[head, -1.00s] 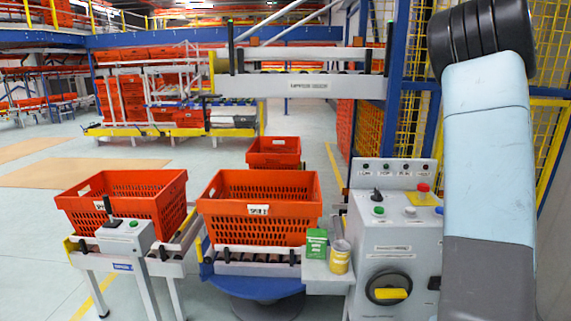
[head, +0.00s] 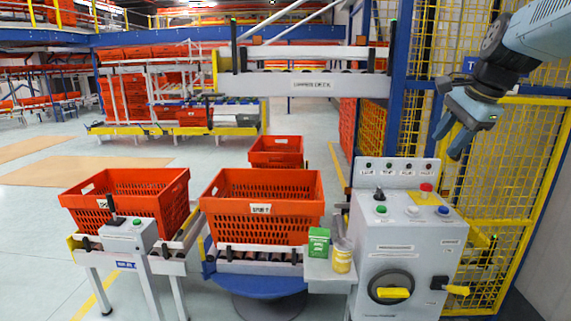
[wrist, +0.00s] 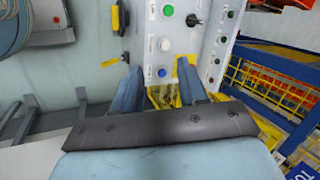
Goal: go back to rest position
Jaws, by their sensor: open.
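My gripper (head: 452,137) is at the upper right of the head view, above and to the right of the grey control box (head: 400,240). Its two blue fingers point down and stand apart, with nothing between them. In the wrist view my gripper (wrist: 160,85) shows both fingers spread, with the control box (wrist: 180,40) and its buttons beyond them. The fingers appear clear of the box. Part of my arm runs out of the head view at the top right.
Orange totes stand on roller stands at left (head: 140,190) and centre (head: 262,210). A green box (head: 318,243) and a yellow can (head: 342,258) sit on a small shelf. Yellow mesh fencing (head: 520,150) stands behind my gripper. A red button (head: 426,188) tops the control box.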

